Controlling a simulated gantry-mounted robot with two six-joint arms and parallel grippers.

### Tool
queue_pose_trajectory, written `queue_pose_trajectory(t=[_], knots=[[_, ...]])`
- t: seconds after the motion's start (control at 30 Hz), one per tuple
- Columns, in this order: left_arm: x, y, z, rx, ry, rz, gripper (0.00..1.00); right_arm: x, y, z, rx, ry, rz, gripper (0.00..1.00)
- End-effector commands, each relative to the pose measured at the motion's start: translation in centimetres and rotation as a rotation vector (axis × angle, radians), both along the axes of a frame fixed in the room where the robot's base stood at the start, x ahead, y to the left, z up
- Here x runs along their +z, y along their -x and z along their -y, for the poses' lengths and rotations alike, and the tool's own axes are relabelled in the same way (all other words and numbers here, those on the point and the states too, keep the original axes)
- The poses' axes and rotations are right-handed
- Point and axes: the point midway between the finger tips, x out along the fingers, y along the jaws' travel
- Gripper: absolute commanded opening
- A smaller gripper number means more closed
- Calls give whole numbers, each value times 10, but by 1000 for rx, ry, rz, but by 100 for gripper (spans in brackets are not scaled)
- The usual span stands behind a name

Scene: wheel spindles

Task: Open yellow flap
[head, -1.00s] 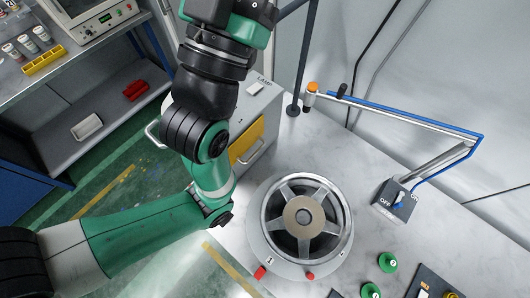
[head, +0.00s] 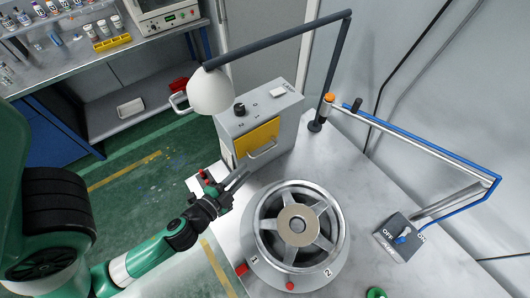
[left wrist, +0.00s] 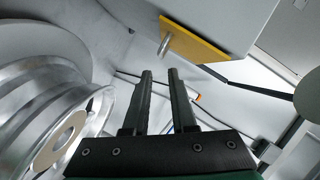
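The yellow flap (head: 257,138) is on the front of a grey box at the back of the table, with a metal bar handle (head: 263,150) on it. It looks shut. In the left wrist view the flap (left wrist: 200,42) and its handle (left wrist: 164,46) show at the top, ahead of the fingertips. My left gripper (head: 240,178) is just in front of and below the flap, apart from the handle. In the left wrist view its two fingers (left wrist: 160,75) are parted with nothing between them. My right gripper is out of view.
A silver wheel (head: 298,226) on a round base stands close to the right of my left gripper. A lamp with a white shade (head: 210,92) hangs over the left of the grey box (head: 282,108). A switch box (head: 400,236) is at the right.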

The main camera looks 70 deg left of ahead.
Motion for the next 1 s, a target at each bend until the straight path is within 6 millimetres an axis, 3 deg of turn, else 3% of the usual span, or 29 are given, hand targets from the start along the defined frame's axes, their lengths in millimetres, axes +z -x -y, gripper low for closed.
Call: queue_pose_trajectory(t=[0.3, 0.5, 0.67, 0.93, 1.0], knots=[[-5, -47, -34, 6, 0, 5, 25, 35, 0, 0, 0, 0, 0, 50], [-18, -79, -54, 1, 0, 4, 25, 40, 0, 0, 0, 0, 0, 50], [-22, -91, -61, 0, 0, 4, 25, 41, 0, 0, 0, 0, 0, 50], [-23, -92, -62, 0, 0, 3, 25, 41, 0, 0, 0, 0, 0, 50], [-23, -92, -62, 0, 0, 3, 12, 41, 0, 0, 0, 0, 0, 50]])
